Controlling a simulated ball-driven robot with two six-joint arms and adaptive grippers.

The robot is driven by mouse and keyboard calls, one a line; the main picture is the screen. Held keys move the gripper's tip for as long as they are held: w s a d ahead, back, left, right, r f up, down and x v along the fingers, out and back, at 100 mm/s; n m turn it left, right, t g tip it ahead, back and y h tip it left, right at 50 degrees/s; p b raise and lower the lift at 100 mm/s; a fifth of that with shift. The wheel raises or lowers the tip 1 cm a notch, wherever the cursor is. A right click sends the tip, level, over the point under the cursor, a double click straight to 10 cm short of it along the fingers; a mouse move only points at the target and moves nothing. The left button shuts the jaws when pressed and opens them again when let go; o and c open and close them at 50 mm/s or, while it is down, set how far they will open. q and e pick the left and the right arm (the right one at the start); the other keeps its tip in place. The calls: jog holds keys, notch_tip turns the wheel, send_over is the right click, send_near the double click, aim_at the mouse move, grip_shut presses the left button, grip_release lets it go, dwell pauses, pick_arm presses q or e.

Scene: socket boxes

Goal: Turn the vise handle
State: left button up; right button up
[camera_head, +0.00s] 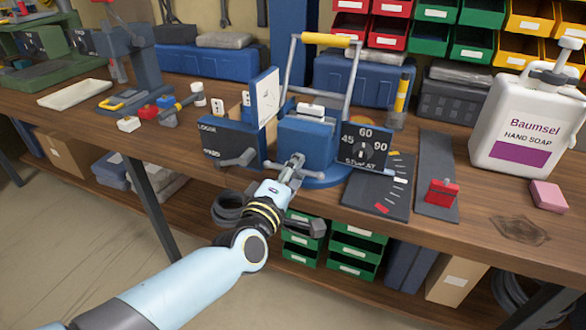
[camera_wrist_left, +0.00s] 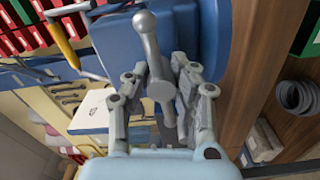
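The blue vise (camera_head: 308,140) stands at the front of the bench, in the middle of the head view. Its grey vise handle (camera_wrist_left: 148,45) is a bar with a rounded end, crossing the round screw end, and shows large in the left wrist view. My left gripper (camera_head: 292,170) is at the front of the vise. In the left wrist view its fingers (camera_wrist_left: 162,82) stand apart on either side of the handle and screw end, with gaps visible. The fingers partly hide the handle in the head view. My right gripper is not in view.
A dial panel (camera_head: 365,147) is right of the vise; a dark box with a lever (camera_head: 228,140) is left. Green bins (camera_head: 355,250) are below.

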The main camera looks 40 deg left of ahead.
pick_arm(q)
jog(key=o, duration=0.4)
jog(key=shift+w, duration=0.1)
jog(key=shift+w+f, duration=0.15)
jog(key=shift+w, duration=0.1)
jog(key=v, duration=1.2)
jog(key=shift+s, duration=0.1)
